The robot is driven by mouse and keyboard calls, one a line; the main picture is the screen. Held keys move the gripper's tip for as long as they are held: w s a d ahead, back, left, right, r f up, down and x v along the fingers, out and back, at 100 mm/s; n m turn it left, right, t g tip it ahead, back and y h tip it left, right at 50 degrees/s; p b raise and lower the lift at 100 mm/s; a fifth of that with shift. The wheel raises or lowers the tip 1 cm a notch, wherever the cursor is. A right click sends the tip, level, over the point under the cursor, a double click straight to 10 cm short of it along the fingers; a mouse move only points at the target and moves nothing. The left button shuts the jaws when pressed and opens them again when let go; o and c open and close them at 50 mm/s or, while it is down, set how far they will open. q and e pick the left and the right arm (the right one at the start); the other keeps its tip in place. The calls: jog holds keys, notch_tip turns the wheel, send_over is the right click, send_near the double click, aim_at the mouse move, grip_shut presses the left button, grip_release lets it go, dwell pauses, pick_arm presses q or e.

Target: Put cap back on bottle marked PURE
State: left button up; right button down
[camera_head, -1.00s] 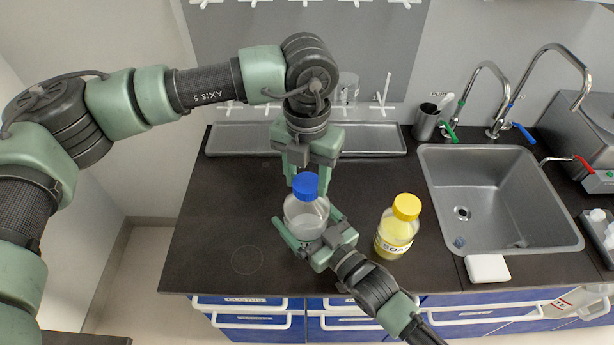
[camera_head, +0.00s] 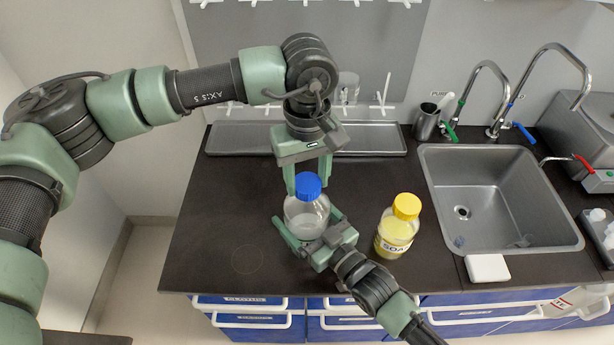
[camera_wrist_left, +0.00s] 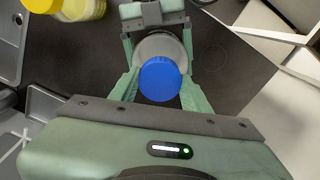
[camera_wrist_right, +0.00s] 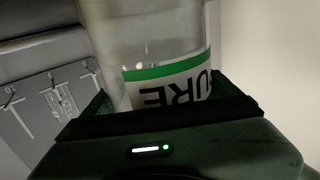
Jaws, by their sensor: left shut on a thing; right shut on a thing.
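A clear bottle (camera_head: 306,219) stands on the dark counter. Its green-striped label reads "URE" upside down in the right wrist view (camera_wrist_right: 170,82). The blue cap (camera_head: 308,186) sits at the bottle's mouth; it also shows in the left wrist view (camera_wrist_left: 160,79). I cannot tell whether it is threaded. My left gripper (camera_head: 308,177) points down from above, shut on the cap with a finger on each side. My right gripper (camera_head: 308,218) comes in from the lower right, shut around the bottle's body. The bottle partly hides its fingers.
A yellow-capped bottle marked SOA (camera_head: 396,228) stands close to the right of my right gripper. A sink (camera_head: 440,215) with taps lies farther right, with a white block (camera_head: 487,268) at its front. A grey tray (camera_head: 235,143) lies behind. The counter's left side is clear.

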pick_arm(q)
jog(key=m, duration=1.1)
jog(key=shift+m, duration=0.3)
jog(key=o, duration=1.3)
jog(key=shift+r, duration=2.25)
jog(key=shift+c, duration=0.4)
